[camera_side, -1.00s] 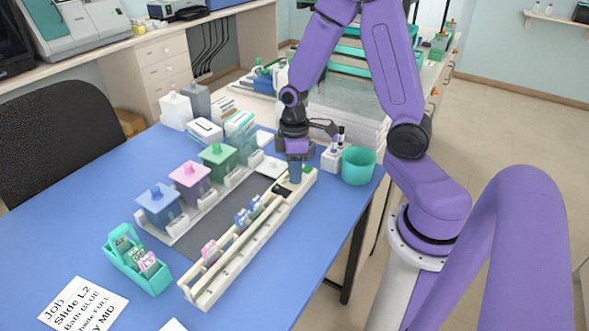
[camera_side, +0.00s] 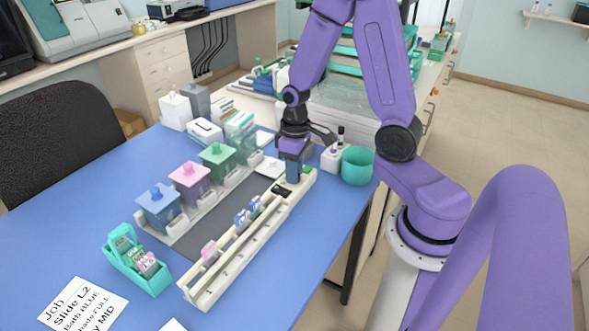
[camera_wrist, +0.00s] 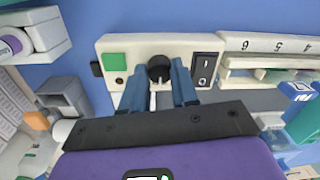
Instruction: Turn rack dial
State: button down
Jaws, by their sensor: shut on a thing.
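The rack (camera_side: 215,282) is a long cream-coloured holder running diagonally across the blue table in the side view. Its far end carries a control panel (camera_wrist: 130,46), seen in the wrist view with a green square, a black rocker switch (camera_wrist: 205,66) and a round black dial (camera_wrist: 159,68). My gripper (camera_wrist: 160,82) has its two blue fingers around the dial and is shut on it. The fingers cover part of the dial's sides. In the side view my gripper (camera_side: 292,178) is down at the rack's far end, and the dial is hidden there.
Blue, pink and green lidded baths (camera_side: 158,205) (camera_side: 190,182) (camera_side: 218,158) stand in a row left of the rack. A teal cup (camera_side: 358,165) and a small white bottle holder (camera_side: 331,158) stand close right of my gripper. A green slide holder (camera_side: 150,277) sits at front left.

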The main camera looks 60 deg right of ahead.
jog(key=c, duration=0.9)
grip_release()
jog(key=shift+o, duration=0.2)
notch_tip(320, 180, up, 18)
jog(key=shift+d+f, duration=0.25)
jog(key=shift+d, duration=0.15)
jog(key=shift+a, duration=0.1)
